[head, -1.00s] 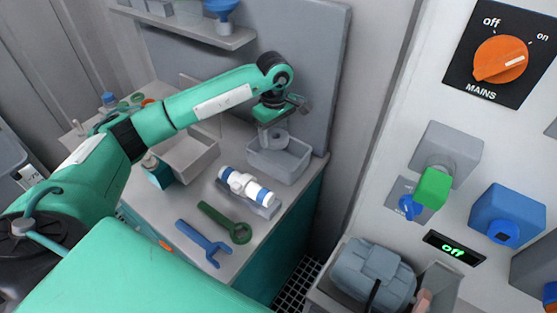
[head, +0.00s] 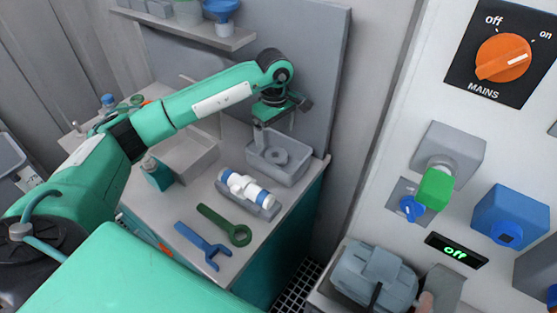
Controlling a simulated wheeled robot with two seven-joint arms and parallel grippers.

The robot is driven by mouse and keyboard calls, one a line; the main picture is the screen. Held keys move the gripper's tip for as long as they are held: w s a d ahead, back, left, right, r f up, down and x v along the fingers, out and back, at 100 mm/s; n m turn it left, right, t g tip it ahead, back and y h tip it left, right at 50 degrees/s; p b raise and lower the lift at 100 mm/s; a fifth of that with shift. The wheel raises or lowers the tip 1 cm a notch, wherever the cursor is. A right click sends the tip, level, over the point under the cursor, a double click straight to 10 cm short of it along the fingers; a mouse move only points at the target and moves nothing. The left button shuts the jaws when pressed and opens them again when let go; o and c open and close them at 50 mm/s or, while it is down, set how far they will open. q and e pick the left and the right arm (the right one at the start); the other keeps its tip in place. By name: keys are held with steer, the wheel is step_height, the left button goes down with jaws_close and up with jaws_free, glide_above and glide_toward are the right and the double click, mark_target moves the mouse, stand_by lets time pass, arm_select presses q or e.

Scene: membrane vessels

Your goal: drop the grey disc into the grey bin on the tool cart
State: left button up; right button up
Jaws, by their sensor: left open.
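The grey disc (head: 276,155), a ring with a hole in its middle, lies inside the grey bin (head: 291,178) at the right back corner of the tool cart (head: 213,259). My left gripper (head: 262,133) is above the left part of this bin, open and empty, apart from the disc. My left arm comes in from the left over the cart. My right gripper is not in the view.
A second, larger grey bin (head: 206,161) stands to the left on the cart. In front are a white and blue cylinder on a holder (head: 259,205), a green wrench (head: 224,225) and a blue wrench (head: 199,241). A wall panel rises behind; a control panel stands at right.

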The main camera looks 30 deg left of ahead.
arm_select(q)
step_height(320, 180, up, 12)
steer(key=b, duration=0.2)
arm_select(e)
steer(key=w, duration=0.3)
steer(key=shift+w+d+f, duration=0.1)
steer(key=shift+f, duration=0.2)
